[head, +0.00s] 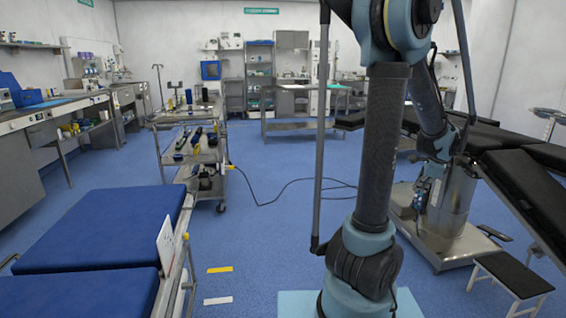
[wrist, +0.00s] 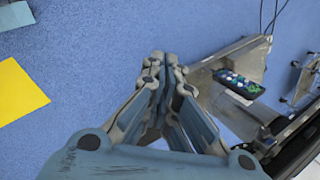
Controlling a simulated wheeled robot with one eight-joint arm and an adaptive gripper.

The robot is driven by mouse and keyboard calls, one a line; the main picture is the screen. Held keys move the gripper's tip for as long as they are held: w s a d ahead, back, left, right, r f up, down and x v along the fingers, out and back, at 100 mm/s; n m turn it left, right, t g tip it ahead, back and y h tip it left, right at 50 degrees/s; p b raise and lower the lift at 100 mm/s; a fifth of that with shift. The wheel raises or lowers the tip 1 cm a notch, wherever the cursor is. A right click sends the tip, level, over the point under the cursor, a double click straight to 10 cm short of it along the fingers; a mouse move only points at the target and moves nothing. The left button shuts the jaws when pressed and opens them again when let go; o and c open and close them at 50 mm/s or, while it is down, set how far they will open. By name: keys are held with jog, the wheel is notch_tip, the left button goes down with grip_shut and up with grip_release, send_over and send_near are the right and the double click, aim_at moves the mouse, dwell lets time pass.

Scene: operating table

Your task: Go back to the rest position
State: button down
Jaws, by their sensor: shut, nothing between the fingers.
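My gripper (wrist: 165,62) is in the wrist view, with its fingers together and nothing between them. It points down over the blue floor and touches nothing that I can see. In the head view my arm rises on the right side, and the gripper itself is out of the picture.
In the head view, a black operating table (head: 532,180) stands at the right with a step stool (head: 512,275) below it. A blue-topped bed (head: 105,228) is at the left front. A cart (head: 180,160) stands behind it. A cable (head: 275,195) crosses the otherwise open floor.

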jog(key=s+a+r+n+g, duration=0.15)
jog(key=a+n, duration=0.25)
jog(key=a, duration=0.4)
jog(key=s+a+n, duration=0.3)
jog(key=a, duration=0.4)
jog(key=s+a+n, duration=0.2)
jog(key=a+n, duration=0.2)
jog(key=a, duration=0.4)
jog(key=s+a+f+n, duration=0.3)
jog(key=s+a+n, duration=0.2)
jog(key=s, duration=0.2)
jog(key=s+a+f+n+g, duration=0.1)
jog(key=s+a+f+n, duration=0.2)
jog(key=s+a+n, duration=0.2)
jog(key=shift+s+a+n, duration=0.35)
jog(key=shift+s+n, duration=0.35)
jog(key=shift+s, duration=0.4)
jog(key=shift+r, duration=0.1)
